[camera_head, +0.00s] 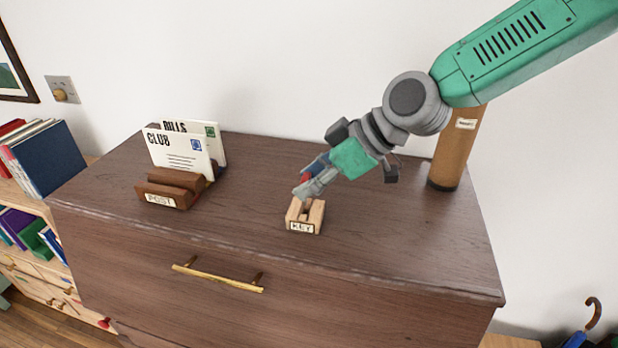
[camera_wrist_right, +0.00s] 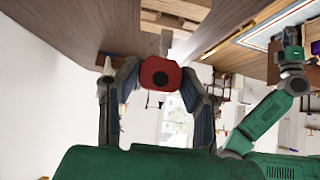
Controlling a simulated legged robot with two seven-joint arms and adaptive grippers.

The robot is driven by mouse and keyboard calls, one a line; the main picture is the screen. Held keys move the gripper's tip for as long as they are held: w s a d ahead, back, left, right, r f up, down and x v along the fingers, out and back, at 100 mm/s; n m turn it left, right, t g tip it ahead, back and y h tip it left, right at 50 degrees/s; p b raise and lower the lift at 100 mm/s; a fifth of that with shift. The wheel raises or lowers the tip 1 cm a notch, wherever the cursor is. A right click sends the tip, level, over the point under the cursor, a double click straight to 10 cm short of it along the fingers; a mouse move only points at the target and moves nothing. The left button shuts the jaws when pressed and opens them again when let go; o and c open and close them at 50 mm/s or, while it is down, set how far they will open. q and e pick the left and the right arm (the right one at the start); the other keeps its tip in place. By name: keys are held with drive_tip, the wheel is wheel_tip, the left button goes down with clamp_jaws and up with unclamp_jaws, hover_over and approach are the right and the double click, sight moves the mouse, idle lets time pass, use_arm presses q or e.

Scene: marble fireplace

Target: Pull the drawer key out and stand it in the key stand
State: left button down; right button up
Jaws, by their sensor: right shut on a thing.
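The key's red head (camera_wrist_right: 160,74), with a dark hole, sits between the two fingers of my right gripper (camera_wrist_right: 160,80) in the right wrist view. Its pale shaft (camera_wrist_right: 165,44) points at the wooden key stand (camera_wrist_right: 178,8). In the head view a bit of red (camera_head: 306,180) shows at the fingers of my right gripper (camera_head: 311,182), just above and behind the key stand (camera_head: 303,227), a small pale block labelled KEY. The fingers hide most of the key; I cannot tell whether the shaft is in the slot. My left gripper (camera_wrist_right: 292,52) appears small in the wrist view, its fingers unclear.
A wooden letter holder (camera_head: 165,195) labelled POST holds envelopes (camera_head: 180,153) at left on the dresser top (camera_head: 250,180). A brown cylinder (camera_head: 455,150) stands at the back right. A brass drawer handle (camera_head: 217,278) is on the front. The dresser top's right front is clear.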

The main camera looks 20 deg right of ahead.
drive_tip(key=shift+f, duration=0.2)
idle(0.4)
drive_tip(key=shift+f+b, duration=0.65)
drive_tip(key=shift+f, duration=0.15)
drive_tip(key=shift+f, duration=0.4)
idle(0.5)
drive_tip(key=o, duration=1.1)
drive_tip(key=shift+r, duration=0.1)
